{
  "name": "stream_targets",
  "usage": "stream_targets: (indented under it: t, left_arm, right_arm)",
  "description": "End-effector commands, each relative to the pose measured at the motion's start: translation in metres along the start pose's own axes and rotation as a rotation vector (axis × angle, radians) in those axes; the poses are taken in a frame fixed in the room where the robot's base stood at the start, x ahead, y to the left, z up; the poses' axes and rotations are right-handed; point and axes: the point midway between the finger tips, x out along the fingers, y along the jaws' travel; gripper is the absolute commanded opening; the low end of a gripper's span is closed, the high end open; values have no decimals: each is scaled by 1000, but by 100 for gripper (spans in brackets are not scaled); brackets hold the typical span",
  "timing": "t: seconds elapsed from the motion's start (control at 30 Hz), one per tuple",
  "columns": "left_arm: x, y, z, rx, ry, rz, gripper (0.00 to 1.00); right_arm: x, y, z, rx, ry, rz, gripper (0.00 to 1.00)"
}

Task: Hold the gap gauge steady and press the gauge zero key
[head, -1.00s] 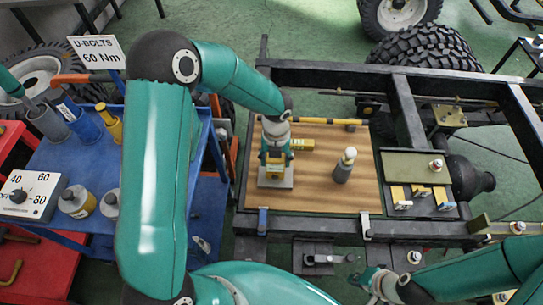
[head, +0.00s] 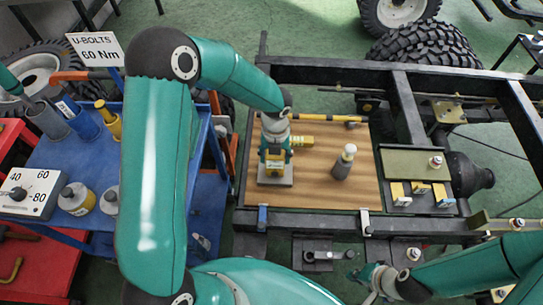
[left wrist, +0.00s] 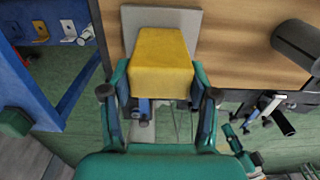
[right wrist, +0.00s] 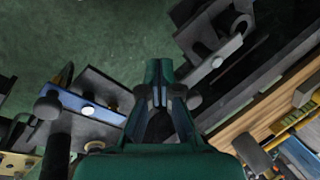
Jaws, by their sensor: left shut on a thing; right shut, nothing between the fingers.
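The gap gauge is a yellow block (left wrist: 162,62) on a grey plate (left wrist: 190,20); the block also shows in the head view (head: 275,168). It stands on the wooden board (head: 320,195). My left gripper (head: 275,152) is shut on the block, with one finger on each side in the left wrist view (left wrist: 160,100). I cannot make out the zero key. My right gripper (head: 368,275) is shut and empty, low in the head view, in front of the board and apart from the gauge. It also shows in the right wrist view (right wrist: 158,95).
A grey bottle with a pale cap (head: 344,163) stands on the board, right of the gauge. A tray (head: 428,212) with small yellow-and-white blocks is at the right. A blue cart (head: 60,165) is left.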

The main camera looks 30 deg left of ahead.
Motion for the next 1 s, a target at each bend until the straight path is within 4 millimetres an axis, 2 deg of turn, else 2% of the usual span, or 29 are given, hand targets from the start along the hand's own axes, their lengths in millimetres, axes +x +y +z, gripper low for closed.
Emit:
stream_targets:
  t: [0.13,0.27,0.37,0.5,0.7,0.83,1.0]
  left_arm:
    - [0,0,0,0,-1,0,19]
    - [0,0,0,0,-1,0,19]
    - [0,0,0,0,-1,0,19]
    - [0,0,0,0,-1,0,19]
    - [0,0,0,0,-1,0,19]
    - [0,0,0,0,-1,0,19]
    - [0,0,0,0,0,0,19]
  right_arm:
    - [1,-18,-4,-89,21,-22,0]
    - [5,-55,-9,-267,62,-73,0]
    - [16,-94,-15,-439,138,-131,0]
    - [33,-156,-19,-683,292,-231,0]
    - [41,-233,0,-949,484,-384,0]
    - [42,-262,14,-1040,572,-454,0]
    - [43,-272,17,-1054,626,-468,0]
